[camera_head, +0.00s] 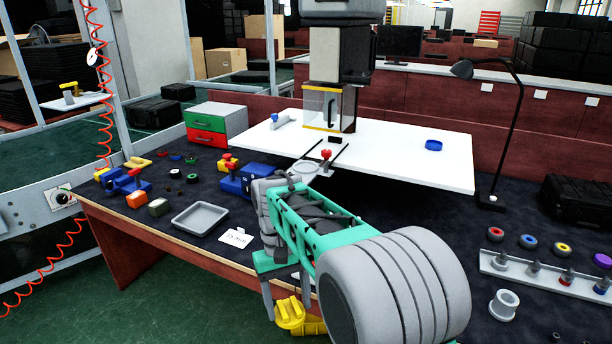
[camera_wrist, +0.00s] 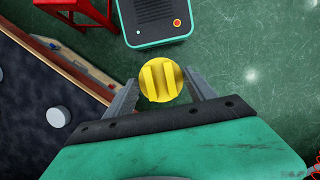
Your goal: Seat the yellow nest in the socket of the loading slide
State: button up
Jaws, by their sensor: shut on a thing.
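The yellow nest (camera_head: 290,312) is round with raised ribs on its face. My gripper (camera_head: 287,302) is shut on it, and in the wrist view the nest (camera_wrist: 160,80) sits between the two grey fingers. Gripper and nest are outside the bench's front edge, with green floor behind them in the wrist view. The loading slide (camera_head: 326,155) appears to be the part with dark rails and a red knob on the white table, in front of the press. A pale ring (camera_head: 303,166) at its near end may be the socket; my arm partly hides this area.
A grey tray (camera_head: 200,218) and several small parts lie on the bench at left. A grey rack (camera_head: 520,268) is at right. A teal-edged box (camera_wrist: 157,22) stands on the floor.

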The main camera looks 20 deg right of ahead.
aim_at(309, 170)
jog(key=u, duration=0.7)
jog(key=i, duration=1.8)
jog(key=z, duration=0.15)
